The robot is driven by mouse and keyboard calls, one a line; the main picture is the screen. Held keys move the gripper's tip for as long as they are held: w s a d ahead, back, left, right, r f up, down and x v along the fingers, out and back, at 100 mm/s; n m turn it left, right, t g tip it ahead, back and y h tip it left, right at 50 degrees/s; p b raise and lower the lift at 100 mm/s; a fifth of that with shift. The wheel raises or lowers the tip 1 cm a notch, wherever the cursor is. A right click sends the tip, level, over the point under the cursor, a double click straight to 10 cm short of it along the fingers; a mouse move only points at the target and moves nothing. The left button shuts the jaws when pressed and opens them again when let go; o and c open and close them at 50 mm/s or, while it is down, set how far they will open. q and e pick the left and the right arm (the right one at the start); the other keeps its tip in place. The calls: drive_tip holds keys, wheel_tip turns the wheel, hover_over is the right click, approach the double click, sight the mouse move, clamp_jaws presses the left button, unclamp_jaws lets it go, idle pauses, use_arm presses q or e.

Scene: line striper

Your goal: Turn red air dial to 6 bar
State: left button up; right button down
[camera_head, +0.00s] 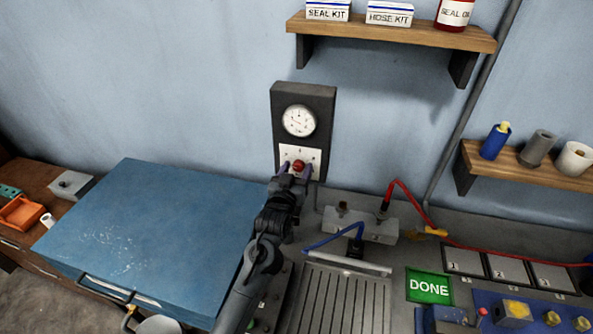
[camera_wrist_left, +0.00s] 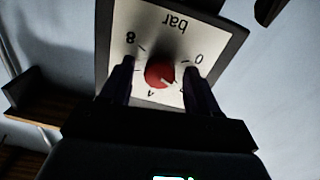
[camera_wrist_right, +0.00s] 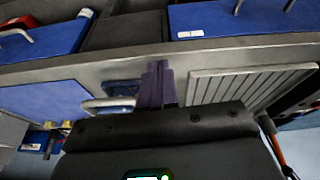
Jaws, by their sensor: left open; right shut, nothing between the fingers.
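The red air dial (camera_head: 299,166) sits on a white scale plate below a round white gauge (camera_head: 299,121), both on a dark wall panel. In the left wrist view the dial (camera_wrist_left: 159,74) appears upside down, with 0, 4, 8 and "bar" legible. Its pale mark points to the lower right there, between 0 and 4. My left gripper (camera_wrist_left: 160,88) is open, one finger on each side of the dial, with visible gaps. The gauge needle is too small to read. My right gripper (camera_wrist_right: 157,85) is shut and empty, away from the dial; the head view does not show it.
A blue case lid (camera_head: 150,230) lies left of my left arm. A grey block (camera_head: 360,224) with red and blue hoses is right of the panel. A grooved tray (camera_head: 340,300) and green DONE button (camera_head: 429,286) are in front. Shelves (camera_head: 390,33) hang above.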

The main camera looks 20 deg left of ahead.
use_arm(q)
drive_tip(key=c, duration=1)
drive_tip(key=shift+c, duration=0.2)
